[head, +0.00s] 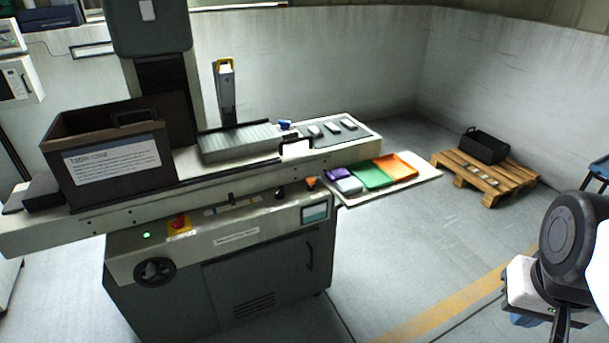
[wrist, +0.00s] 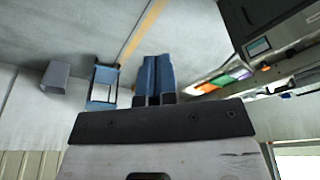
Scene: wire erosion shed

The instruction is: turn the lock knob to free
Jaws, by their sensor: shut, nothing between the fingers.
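The grey grinding-type machine (head: 225,270) stands left of centre in the head view. A small blue knob or handle (head: 285,125) sits at the right end of the ribbed plate (head: 240,142) on its table. The front has a black round handwheel (head: 155,271), a red button (head: 180,222), a dark knob (head: 279,193) and an orange-topped knob (head: 311,183). I cannot tell for certain which is the lock knob. My gripper (wrist: 152,62) has its blue fingers shut together and empty. It is well right of the machine, over the floor, touching nothing visible.
A brown bin (head: 105,165) stands on the left of the machine table. Purple, green and orange trays (head: 398,166) lie on a pale board (head: 420,178) to the right. A pallet (head: 490,183) holds a black crate (head: 484,147). Open floor lies between machine and arm.

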